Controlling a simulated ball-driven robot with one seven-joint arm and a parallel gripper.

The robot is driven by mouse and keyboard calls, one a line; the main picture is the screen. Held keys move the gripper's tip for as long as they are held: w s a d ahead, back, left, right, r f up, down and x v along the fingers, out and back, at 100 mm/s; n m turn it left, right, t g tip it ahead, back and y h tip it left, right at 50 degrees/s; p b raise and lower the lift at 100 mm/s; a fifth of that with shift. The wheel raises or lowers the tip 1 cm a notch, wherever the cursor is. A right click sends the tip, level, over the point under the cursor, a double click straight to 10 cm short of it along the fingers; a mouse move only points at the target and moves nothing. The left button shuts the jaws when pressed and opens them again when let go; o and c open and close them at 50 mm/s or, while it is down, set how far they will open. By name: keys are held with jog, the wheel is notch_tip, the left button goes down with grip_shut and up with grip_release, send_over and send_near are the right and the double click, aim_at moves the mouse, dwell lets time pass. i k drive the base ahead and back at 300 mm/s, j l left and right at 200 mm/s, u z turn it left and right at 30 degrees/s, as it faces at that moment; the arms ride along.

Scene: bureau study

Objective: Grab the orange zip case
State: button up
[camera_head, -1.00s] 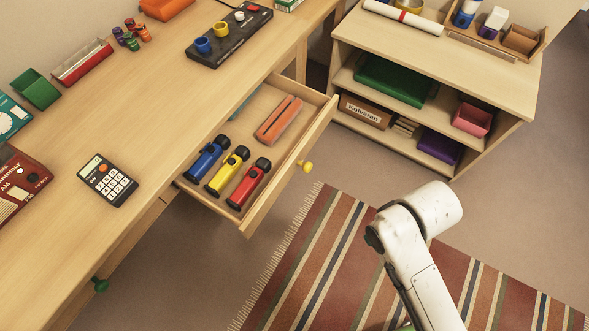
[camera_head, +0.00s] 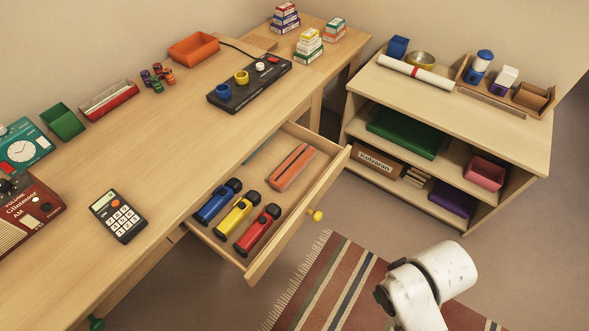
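The orange zip case (camera_head: 292,167) lies in the open desk drawer (camera_head: 262,264), towards its back right corner. It is a long orange case with a dark line along its top. Blue, yellow and red flashlight-like things lie side by side in the same drawer, to the left of and nearer than the case. My white arm shows at the bottom right, over the rug and well apart from the drawer. My gripper is out of the picture.
The drawer's yellow knob (camera_head: 316,215) sticks out at its front. The desk top (camera_head: 175,130) holds a calculator (camera_head: 118,216), a black panel (camera_head: 250,84) and a red radio (camera_head: 28,212). A shelf unit (camera_head: 455,103) stands at the right. Floor and striped rug (camera_head: 330,282) lie before the drawer.

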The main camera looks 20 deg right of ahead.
aim_at(286, 174)
jog(key=i+l+u, duration=0.6)
jog(key=l, duration=0.2)
jog(key=i+l+u, duration=0.2)
jog(key=l+u, duration=0.15)
